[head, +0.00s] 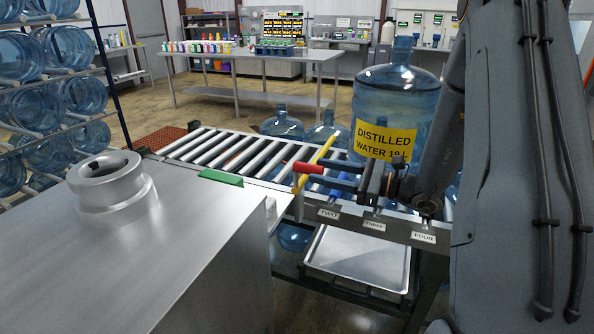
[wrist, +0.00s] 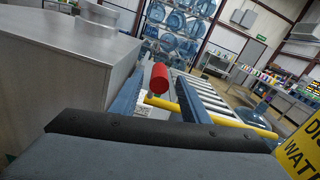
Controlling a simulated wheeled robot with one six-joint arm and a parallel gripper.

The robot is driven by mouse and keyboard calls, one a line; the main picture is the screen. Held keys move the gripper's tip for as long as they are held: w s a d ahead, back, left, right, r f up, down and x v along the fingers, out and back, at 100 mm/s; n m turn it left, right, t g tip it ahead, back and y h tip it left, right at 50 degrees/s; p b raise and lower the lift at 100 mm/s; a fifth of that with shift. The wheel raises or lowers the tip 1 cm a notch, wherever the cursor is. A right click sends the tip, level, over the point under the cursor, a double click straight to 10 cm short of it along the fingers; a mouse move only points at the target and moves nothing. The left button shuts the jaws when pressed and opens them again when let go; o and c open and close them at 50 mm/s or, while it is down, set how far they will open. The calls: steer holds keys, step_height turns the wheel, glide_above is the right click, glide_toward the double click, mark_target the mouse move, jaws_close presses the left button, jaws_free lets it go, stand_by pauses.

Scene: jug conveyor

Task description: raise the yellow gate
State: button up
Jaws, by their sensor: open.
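The yellow gate (head: 322,155) is a bar lying low across the roller conveyor, near the steel cabinet's corner. It also shows in the wrist view (wrist: 245,121). A red cylindrical handle (head: 307,168) is at its near end; in the wrist view the red handle (wrist: 159,78) stands just ahead of the jaws. My gripper (head: 325,178) comes from the right with its dark fingers pointing at the red handle. In the wrist view my gripper (wrist: 160,103) is open, its fingers spread to either side below the handle. Whether they touch it, I cannot tell.
A large water jug (head: 395,100) stands on the conveyor (head: 225,150) right behind my gripper. The steel cabinet (head: 160,240) fills the left front. A metal tray (head: 358,258) lies below the conveyor.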

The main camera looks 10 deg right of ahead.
mark_target(298, 165)
steer(key=shift+p+x, duration=1)
steer(key=shift+x, duration=2.85)
jaws_close()
